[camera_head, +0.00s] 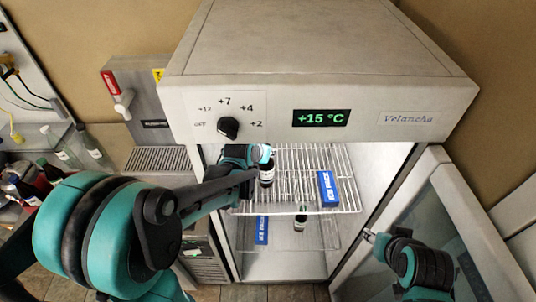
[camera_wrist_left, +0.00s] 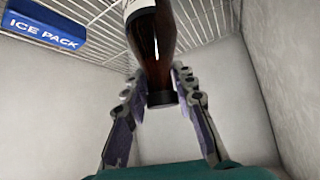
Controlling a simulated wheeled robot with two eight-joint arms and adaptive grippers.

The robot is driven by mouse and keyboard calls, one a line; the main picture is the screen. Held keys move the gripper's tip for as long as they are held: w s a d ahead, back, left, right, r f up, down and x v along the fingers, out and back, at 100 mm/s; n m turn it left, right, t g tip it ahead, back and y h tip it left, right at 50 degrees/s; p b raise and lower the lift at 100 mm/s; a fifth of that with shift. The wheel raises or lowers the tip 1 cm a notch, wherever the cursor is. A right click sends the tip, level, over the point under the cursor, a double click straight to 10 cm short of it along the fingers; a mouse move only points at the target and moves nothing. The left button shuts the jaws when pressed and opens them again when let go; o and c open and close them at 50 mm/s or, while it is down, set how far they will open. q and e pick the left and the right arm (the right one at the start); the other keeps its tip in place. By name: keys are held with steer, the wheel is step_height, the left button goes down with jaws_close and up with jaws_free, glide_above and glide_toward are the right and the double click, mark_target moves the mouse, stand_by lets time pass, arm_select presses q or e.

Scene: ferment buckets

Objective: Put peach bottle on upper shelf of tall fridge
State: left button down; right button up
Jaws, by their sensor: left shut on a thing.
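The tall fridge (camera_head: 320,70) is open, with its glass door (camera_head: 440,215) swung out to the right. My left gripper (camera_head: 262,158) is inside it, at the left part of the wire upper shelf (camera_head: 300,160). The gripper is shut on a dark brown bottle (camera_head: 267,174) with a pale label. The left wrist view shows the bottle (camera_wrist_left: 156,55) between the two fingers (camera_wrist_left: 160,95), cap end toward the gripper. Whether its base touches the shelf is unclear, and I cannot read the label. My right gripper (camera_head: 372,236) is by the door's inner side; its fingers are too small to judge.
A blue ice pack (camera_head: 328,189) lies at the right of the upper shelf. A lower shelf (camera_head: 325,232) holds another ice pack (camera_head: 262,230) and a dark bottle (camera_head: 300,219). Several bottles (camera_head: 90,145) stand on the counter at left. The upper shelf's middle is clear.

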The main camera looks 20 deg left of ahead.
arm_select(q)
steer(key=shift+w+d, duration=0.1)
steer(key=shift+w, duration=0.9)
steer(key=shift+f+b, duration=0.5)
steer(key=shift+f, duration=1.2)
steer(key=shift+f, duration=0.15)
steer(key=c, duration=1.2)
jaws_free()
steer(key=shift+s+r, duration=0.1)
steer(key=shift+r, duration=0.2)
steer(key=p+v, duration=0.1)
steer(key=v, duration=0.6)
steer(key=shift+s+p, duration=0.2)
steer(key=shift+p, duration=0.15)
